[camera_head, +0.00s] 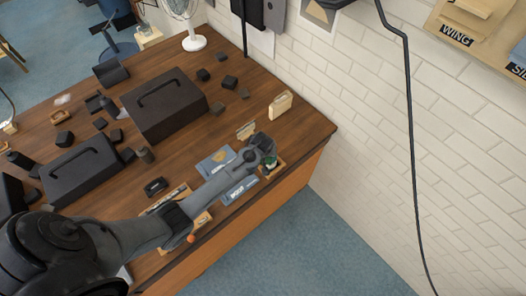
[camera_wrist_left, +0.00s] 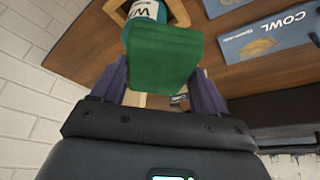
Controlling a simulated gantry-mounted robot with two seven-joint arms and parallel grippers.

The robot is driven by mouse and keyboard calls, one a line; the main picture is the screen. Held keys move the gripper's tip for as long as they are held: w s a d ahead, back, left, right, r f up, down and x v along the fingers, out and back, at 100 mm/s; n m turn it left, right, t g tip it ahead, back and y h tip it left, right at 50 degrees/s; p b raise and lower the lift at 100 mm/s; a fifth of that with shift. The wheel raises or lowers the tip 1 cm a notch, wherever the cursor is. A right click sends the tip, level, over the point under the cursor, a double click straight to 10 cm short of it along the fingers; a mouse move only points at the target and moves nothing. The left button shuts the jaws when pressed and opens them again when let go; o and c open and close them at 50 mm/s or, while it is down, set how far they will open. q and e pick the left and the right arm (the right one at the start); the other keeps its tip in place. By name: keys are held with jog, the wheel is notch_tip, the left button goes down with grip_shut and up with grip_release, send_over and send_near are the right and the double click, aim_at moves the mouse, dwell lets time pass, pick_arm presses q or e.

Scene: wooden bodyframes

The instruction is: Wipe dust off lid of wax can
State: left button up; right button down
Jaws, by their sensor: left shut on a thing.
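My left gripper (camera_wrist_left: 160,78) is shut on a green pad (camera_wrist_left: 166,58), which sits between its two purple fingers. The wax can (camera_wrist_left: 146,9), teal with a white label reading "WA", shows just beyond the pad at the top of the left wrist view. The pad covers part of the can, so I cannot tell if they touch. In the head view my left gripper (camera_head: 264,152) is over the right end of the wooden table (camera_head: 302,128), and a small green and white patch (camera_head: 271,163) shows beneath it. My right gripper is in neither view.
The can stands by a light wooden frame (camera_wrist_left: 117,10). Blue printed cards, one reading COWL (camera_wrist_left: 268,42), lie beside it. Two dark toolboxes (camera_head: 165,105) (camera_head: 80,172) and several small dark blocks occupy the table's left and back. A brick wall (camera_head: 430,160) rises at the right.

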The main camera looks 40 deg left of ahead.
pick_arm(q)
notch_tip(320, 180, up, 2)
jog(key=shift+r+p, duration=0.1)
jog(key=shift+p, duration=0.6)
jog(key=shift+w+d+r, duration=0.1)
jog(key=shift+w+r, duration=0.05)
jog(key=shift+r, duration=0.8)
